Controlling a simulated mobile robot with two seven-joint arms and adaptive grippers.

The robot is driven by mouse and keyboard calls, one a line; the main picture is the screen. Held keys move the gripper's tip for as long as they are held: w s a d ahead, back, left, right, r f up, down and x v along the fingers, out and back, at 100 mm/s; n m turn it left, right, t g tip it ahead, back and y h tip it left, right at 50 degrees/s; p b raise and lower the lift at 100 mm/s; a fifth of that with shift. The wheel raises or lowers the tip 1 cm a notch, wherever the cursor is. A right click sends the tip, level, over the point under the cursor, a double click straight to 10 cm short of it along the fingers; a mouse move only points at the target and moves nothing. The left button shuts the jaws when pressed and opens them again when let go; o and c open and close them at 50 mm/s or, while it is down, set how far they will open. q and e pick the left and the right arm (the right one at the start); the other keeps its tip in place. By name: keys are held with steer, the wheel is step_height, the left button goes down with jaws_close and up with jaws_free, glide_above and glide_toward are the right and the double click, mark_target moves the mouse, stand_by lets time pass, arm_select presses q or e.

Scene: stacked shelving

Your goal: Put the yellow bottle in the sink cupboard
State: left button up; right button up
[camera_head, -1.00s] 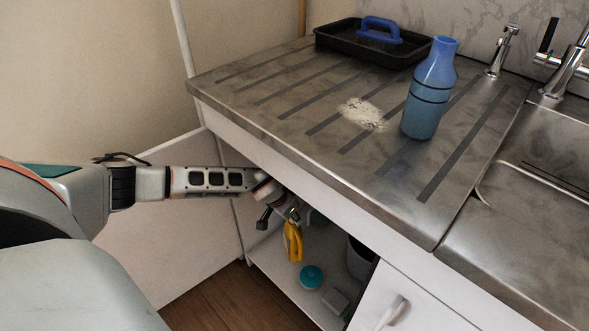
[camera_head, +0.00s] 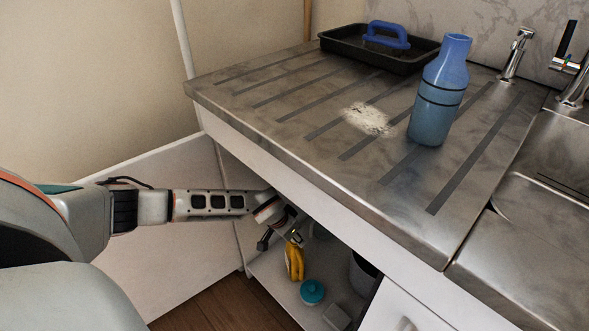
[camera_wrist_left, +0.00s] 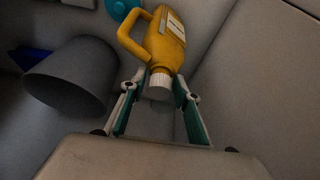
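The yellow bottle (camera_head: 294,262) hangs cap-up inside the open cupboard (camera_head: 268,270) under the sink counter. In the left wrist view the bottle (camera_wrist_left: 165,45) shows its handle, label and white cap. My left gripper (camera_head: 292,236) reaches in below the counter edge. In the left wrist view the fingers of my left gripper (camera_wrist_left: 160,82) close on both sides of the bottle's neck, just past the cap. I cannot tell whether the bottle's base touches the cupboard floor. My right gripper is not in view.
A turquoise round item (camera_head: 312,291), a pale block (camera_head: 337,316) and a dark grey bin (camera_head: 362,272) stand in the cupboard. The open door (camera_head: 190,240) is at left. A blue bottle (camera_head: 438,92) and black tray (camera_head: 345,42) are on the counter (camera_head: 300,115).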

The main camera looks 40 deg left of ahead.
arm_select(q)
steer(key=shift+r, duration=0.1)
